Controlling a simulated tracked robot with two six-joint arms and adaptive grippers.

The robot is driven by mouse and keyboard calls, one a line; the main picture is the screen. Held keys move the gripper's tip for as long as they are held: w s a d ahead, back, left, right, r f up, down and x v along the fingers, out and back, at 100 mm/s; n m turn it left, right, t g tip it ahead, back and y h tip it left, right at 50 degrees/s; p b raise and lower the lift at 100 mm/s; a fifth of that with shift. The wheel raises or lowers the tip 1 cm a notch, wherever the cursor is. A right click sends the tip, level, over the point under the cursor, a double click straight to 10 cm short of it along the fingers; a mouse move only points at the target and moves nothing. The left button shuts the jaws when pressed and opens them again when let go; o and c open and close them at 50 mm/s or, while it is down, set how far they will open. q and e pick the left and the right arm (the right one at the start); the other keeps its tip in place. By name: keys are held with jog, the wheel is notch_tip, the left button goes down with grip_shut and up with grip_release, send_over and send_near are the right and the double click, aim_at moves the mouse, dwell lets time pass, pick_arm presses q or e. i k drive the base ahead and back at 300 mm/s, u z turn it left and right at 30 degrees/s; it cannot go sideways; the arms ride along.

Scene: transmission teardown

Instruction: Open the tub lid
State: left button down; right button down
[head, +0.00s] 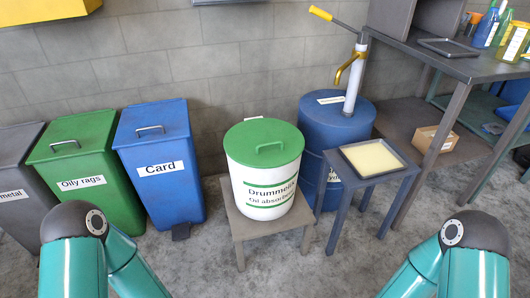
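The tub (268,190) is a white round container with green bands and a label reading oil absorbent. It stands upright on a low grey stool (240,228) in the middle of the head view. Its green lid (285,137) sits on top and covers the opening. The lid has a green bar handle (270,146) across its top. Only teal links of my two arms show, at the lower left and lower right. Both grippers are outside the picture.
Left are a blue Card bin (160,185), a green Oily rags bin (85,185) and a grey bin (18,180). Close right are a blue drum (318,125) with a hand pump (355,75) and a small table (372,185) holding a tray. A workbench (440,60) stands farther right.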

aim_at(264, 136)
jog(key=z, duration=0.05)
jog(key=i, duration=1)
jog(key=u, duration=0.05)
